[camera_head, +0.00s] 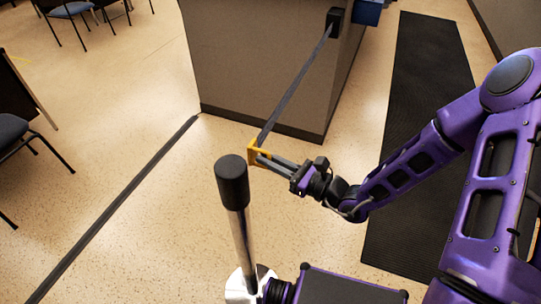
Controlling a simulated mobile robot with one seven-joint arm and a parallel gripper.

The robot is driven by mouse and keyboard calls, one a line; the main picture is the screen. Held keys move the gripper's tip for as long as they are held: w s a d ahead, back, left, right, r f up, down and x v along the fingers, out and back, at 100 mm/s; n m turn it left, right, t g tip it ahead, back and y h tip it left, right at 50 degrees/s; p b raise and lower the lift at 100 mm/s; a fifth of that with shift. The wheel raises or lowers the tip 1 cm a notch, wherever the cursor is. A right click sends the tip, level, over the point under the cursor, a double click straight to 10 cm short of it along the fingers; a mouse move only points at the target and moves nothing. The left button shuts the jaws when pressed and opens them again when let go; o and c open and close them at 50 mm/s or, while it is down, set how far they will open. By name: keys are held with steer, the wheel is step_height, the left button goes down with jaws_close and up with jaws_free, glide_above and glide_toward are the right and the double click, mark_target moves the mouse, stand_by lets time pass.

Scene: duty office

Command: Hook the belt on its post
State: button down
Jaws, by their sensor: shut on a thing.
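A dark grey belt (296,84) stretches taut from a black belt housing (334,21) on the counter's corner to a yellow end piece (254,154). My gripper (265,160) is shut on the yellow end piece and holds it in the air. The post (243,241) stands upright in front, with a black cap (232,181), a shiny metal shaft and a round base at the bottom of the view. In the picture the belt end is just above and right of the cap. They look apart, but the exact depth gap is hard to tell.
A grey counter (260,60) with a dark base strip stands behind the belt. A black ribbed mat (425,90) lies at the right. Blue chairs (12,128) stand at the left. A dark floor strip (120,205) runs diagonally, with open floor around it.

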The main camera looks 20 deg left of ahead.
steer(key=shift+f, duration=0.1)
steer(key=c, duration=1.2)
jaws_free()
steer(key=shift+d, duration=0.1)
